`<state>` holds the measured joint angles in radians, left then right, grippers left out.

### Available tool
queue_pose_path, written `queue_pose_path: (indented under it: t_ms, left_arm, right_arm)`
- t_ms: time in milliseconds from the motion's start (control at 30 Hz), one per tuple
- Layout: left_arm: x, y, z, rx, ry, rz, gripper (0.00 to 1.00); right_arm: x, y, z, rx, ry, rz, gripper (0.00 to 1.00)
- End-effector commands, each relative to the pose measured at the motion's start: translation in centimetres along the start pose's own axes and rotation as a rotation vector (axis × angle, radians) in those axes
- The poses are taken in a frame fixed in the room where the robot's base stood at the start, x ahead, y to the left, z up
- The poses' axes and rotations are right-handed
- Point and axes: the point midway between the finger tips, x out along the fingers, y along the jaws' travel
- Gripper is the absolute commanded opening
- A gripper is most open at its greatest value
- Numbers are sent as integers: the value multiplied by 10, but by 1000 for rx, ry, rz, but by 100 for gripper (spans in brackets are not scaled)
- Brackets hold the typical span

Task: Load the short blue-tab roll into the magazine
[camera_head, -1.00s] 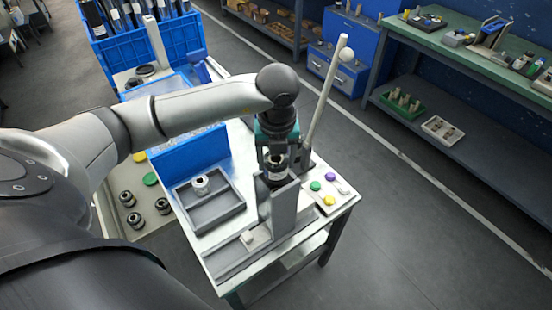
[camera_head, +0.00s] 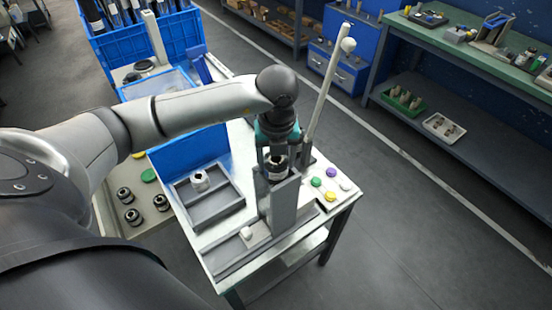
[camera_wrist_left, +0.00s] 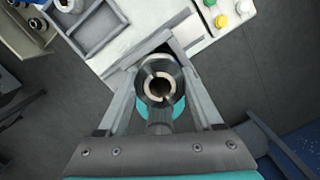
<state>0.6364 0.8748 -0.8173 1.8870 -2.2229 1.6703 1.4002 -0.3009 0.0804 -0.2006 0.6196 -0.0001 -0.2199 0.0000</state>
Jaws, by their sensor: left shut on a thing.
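My left gripper (camera_head: 277,160) is shut on a short dark roll (camera_head: 277,173) with a pale core. It holds the roll at the top of the magazine (camera_head: 281,208), a grey upright channel near the table's front. In the left wrist view, the roll (camera_wrist_left: 160,84) shows end-on between the fingers of the left gripper (camera_wrist_left: 158,98), with the magazine's grey walls around and behind it. A teal patch shows just below the roll; I cannot tell whether it is the tab. How deep the roll sits in the channel is hidden. My right gripper is not in view.
A panel with coloured buttons (camera_head: 330,196) is to the right. A tall pale lever (camera_head: 325,90) stands behind. Several dark rolls (camera_head: 161,202) stand on a board at left.

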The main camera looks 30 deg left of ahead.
Motion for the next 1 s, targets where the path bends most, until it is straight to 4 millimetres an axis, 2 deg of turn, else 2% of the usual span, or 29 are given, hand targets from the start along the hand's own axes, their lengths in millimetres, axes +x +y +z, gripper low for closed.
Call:
queue_pose_path:
  t_ms: [567,600,867,1000]
  left_arm:
    - [8,0,-1,0,0,0,4]
    - [8,0,-1,0,1,0,69]
    - [9,1,-1,0,1,3,99]
    - [9,2,-1,-1,2,8,100]
  right_arm:
    - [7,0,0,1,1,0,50]
    - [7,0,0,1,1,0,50]
    - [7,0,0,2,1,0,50]
    - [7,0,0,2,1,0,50]
